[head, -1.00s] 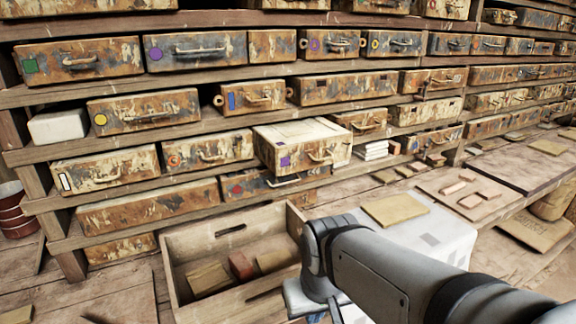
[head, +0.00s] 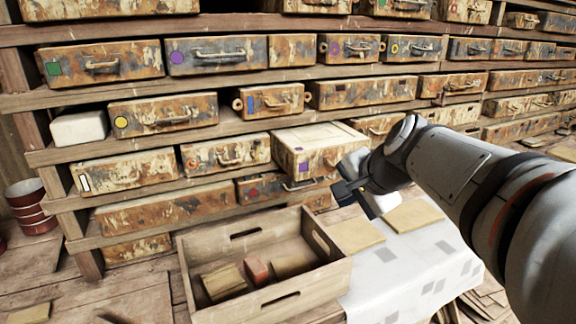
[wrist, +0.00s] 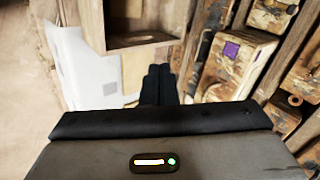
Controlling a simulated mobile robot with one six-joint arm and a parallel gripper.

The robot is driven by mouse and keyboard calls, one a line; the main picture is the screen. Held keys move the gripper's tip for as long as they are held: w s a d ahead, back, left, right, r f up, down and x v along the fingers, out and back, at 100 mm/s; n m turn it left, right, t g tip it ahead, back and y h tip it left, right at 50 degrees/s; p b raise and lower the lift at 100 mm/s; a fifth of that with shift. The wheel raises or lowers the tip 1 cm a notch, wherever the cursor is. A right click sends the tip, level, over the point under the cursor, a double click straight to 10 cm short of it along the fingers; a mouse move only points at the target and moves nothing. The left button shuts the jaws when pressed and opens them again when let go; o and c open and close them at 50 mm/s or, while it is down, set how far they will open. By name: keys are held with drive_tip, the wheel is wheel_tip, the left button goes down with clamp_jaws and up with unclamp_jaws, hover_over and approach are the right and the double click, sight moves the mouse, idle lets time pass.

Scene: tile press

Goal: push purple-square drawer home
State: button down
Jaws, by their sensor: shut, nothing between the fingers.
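The purple-square drawer (head: 312,140) juts out from its shelf row, with a worn pale top and a rusty, flaking front. Its purple square is on the left of the front, and a handle shows to the right of it. In the wrist view the drawer (wrist: 245,70) lies to the right of my fingers. My gripper (head: 343,190) is in front of the drawer's lower right front corner in the head view and hides a bit of it. Its dark fingers (wrist: 159,72) are together and empty. I cannot tell whether they touch the drawer.
An open wooden crate (head: 335,275) with several blocks stands below, left of my gripper. A cloth-covered surface (head: 415,270) with flat tan tiles lies below my arm. Other drawers, such as the yellow-circle one (head: 165,112), fill the shelves around.

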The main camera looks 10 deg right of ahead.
wheel_tip(320, 180, up, 4)
drive_tip(key=w+d+m+t, duration=0.1)
drive_tip(key=w+d+m, duration=0.1)
drive_tip(key=w+m, duration=0.1)
drive_tip(key=w+a+f+p, duration=0.1)
drive_tip(key=w+a+f, duration=0.2)
drive_tip(key=w+f, duration=0.3)
drive_tip(key=shift+w+a+f+p, duration=0.3)
drive_tip(key=shift+w+a, duration=0.05)
drive_tip(key=shift+w, duration=1.95)
